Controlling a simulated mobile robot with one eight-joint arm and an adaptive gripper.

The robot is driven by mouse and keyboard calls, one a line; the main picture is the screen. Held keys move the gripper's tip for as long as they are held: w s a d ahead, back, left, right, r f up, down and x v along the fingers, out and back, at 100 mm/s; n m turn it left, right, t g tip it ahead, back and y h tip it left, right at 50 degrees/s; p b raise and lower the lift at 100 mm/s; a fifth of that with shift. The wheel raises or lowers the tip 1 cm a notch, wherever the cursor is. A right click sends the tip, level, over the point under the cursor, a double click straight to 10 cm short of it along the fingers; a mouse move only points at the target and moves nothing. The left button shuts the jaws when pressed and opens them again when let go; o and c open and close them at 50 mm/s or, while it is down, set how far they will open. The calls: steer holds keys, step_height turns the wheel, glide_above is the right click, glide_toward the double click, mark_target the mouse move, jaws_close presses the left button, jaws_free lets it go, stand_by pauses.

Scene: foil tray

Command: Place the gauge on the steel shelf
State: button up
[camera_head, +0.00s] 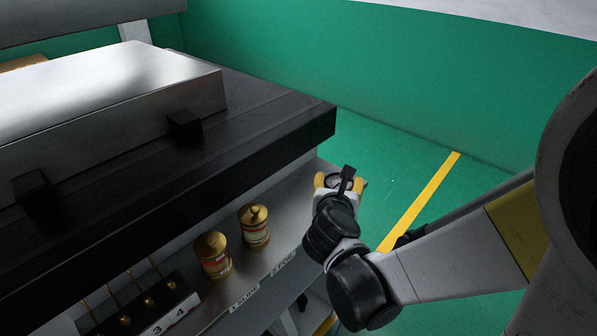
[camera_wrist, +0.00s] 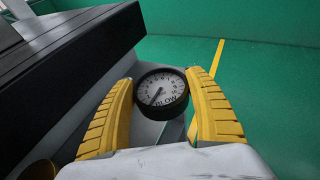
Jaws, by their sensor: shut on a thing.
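The gauge (camera_wrist: 161,92) is a round dial with a black rim and a white face, marked "BLOW". In the wrist view it sits between the yellow fingers of my gripper (camera_wrist: 161,104), which is shut on it. In the head view my gripper (camera_head: 340,182) is at the right end of the steel shelf (camera_head: 290,215), beside the black-topped bench; the gauge (camera_head: 338,181) is small there and partly covered by the gripper. Whether the gauge touches the shelf I cannot tell.
Two brass-topped canisters with labels, one (camera_head: 213,255) left and one (camera_head: 254,226) right, stand on the shelf. A numbered block (camera_head: 150,310) with brass pins is at its near left. The black bench edge (camera_head: 250,150) overhangs the shelf. Green floor (camera_head: 385,165) with a yellow line lies right.

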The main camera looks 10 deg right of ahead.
steer(key=b, duration=0.4)
glide_above(306, 199)
step_height(306, 199, down, 7)
steer(key=shift+d+r, duration=0.1)
steer(key=shift+d, duration=0.05)
step_height(306, 199, down, 4)
steer(key=shift+f+b, duration=0.15)
steer(key=shift+b, duration=1.1)
steer(key=o, duration=1.3)
